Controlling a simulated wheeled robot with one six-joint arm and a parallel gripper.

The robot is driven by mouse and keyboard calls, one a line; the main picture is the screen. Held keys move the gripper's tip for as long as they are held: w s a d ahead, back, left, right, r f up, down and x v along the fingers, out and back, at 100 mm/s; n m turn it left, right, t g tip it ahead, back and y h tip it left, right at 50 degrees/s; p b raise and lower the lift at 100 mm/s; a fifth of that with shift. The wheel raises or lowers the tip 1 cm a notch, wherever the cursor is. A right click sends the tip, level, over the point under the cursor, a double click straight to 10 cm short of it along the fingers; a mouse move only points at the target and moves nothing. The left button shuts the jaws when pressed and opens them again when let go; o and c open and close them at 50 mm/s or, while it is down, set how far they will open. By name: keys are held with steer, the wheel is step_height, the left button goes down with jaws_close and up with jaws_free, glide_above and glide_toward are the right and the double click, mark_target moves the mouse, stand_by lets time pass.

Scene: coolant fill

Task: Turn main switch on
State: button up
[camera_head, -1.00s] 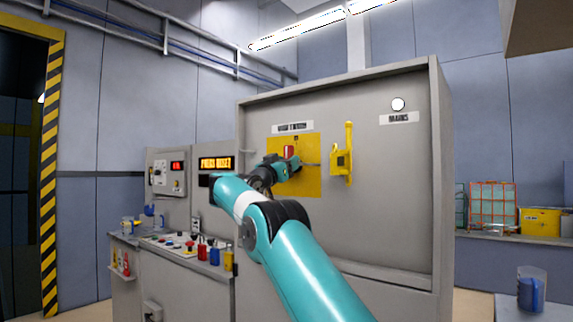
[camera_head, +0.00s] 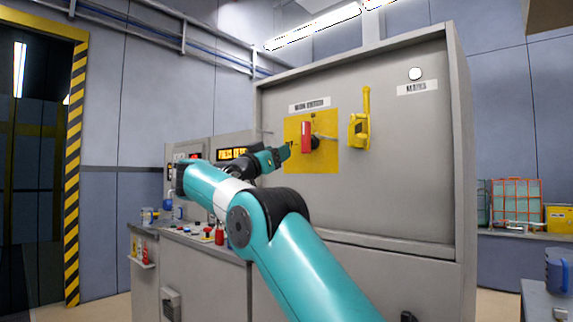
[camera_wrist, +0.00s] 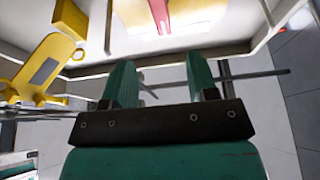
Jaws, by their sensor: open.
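The main switch has a red handle (camera_head: 306,137) standing upright on a yellow plate (camera_head: 327,158), below a white label (camera_head: 309,104) on the grey cabinet front. A black part sits at the handle's right. My gripper (camera_head: 284,152) is just left of the handle, apart from it. In the wrist view my gripper (camera_wrist: 162,78) is open, with nothing between its two green fingers. The red handle (camera_wrist: 158,14) shows at the top edge there, beyond the fingertips and partly cut off. A round white lamp (camera_head: 415,74) sits above the MAINS label (camera_head: 417,88).
A yellow lever (camera_head: 360,125) stands out from the cabinet right of the switch; it also shows in the wrist view (camera_wrist: 42,68). The cabinet's raised rim (camera_head: 461,160) borders the panel. A control desk (camera_head: 190,238) with bottles is at left. A blue jug (camera_head: 558,271) stands right.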

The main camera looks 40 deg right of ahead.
steer(key=b+v, duration=0.3)
steer(key=shift+a+f, duration=0.15)
steer(key=shift+a, duration=0.15)
stand_by(0.4)
